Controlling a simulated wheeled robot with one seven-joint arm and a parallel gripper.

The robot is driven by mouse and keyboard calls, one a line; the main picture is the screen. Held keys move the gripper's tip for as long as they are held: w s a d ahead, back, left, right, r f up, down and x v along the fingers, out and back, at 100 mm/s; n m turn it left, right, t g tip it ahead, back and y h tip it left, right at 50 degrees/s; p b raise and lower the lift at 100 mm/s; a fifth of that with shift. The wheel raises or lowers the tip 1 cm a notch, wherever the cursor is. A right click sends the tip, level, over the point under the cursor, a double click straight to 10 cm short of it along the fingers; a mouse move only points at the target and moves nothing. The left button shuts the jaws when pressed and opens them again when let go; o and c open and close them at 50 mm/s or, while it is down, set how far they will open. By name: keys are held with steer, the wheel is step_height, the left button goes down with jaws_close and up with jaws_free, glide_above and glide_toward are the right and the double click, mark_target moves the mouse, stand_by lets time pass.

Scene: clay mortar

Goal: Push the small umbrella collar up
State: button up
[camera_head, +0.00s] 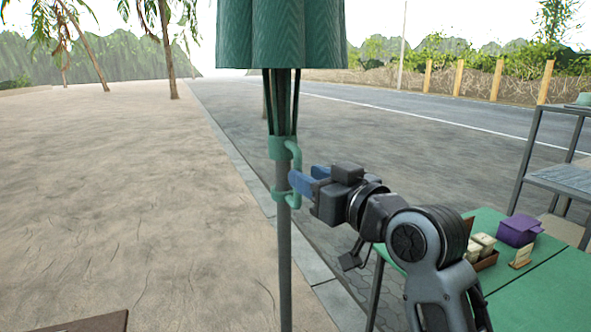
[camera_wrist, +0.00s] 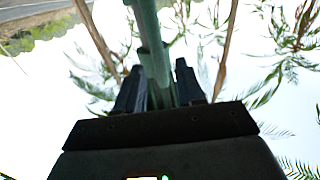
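The small green umbrella collar (camera_head: 279,147) sits around the grey pole below the folded green canopy (camera_head: 280,35). A curved green handle (camera_head: 297,157) on its right side runs down to a lower green ring (camera_head: 282,194). My gripper (camera_head: 297,181) is at the right of the pole, its blue fingers at the lower part of the handle. In the wrist view a green bar (camera_wrist: 152,45) passes between the two fingers of my gripper (camera_wrist: 158,75). The fingers stand close on both sides of it; whether both press on it I cannot tell.
A green table (camera_head: 545,285) at the lower right holds a purple box (camera_head: 518,231) and a brown tray (camera_head: 486,261) with small items. Open paving lies left of the pole.

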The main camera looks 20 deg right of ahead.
mark_target(298, 202)
steer(key=shift+w+a, duration=0.25)
steer(key=shift+w, duration=0.85)
steer(key=shift+w+a, duration=0.2)
steer(key=shift+w, duration=0.85)
jaws_close()
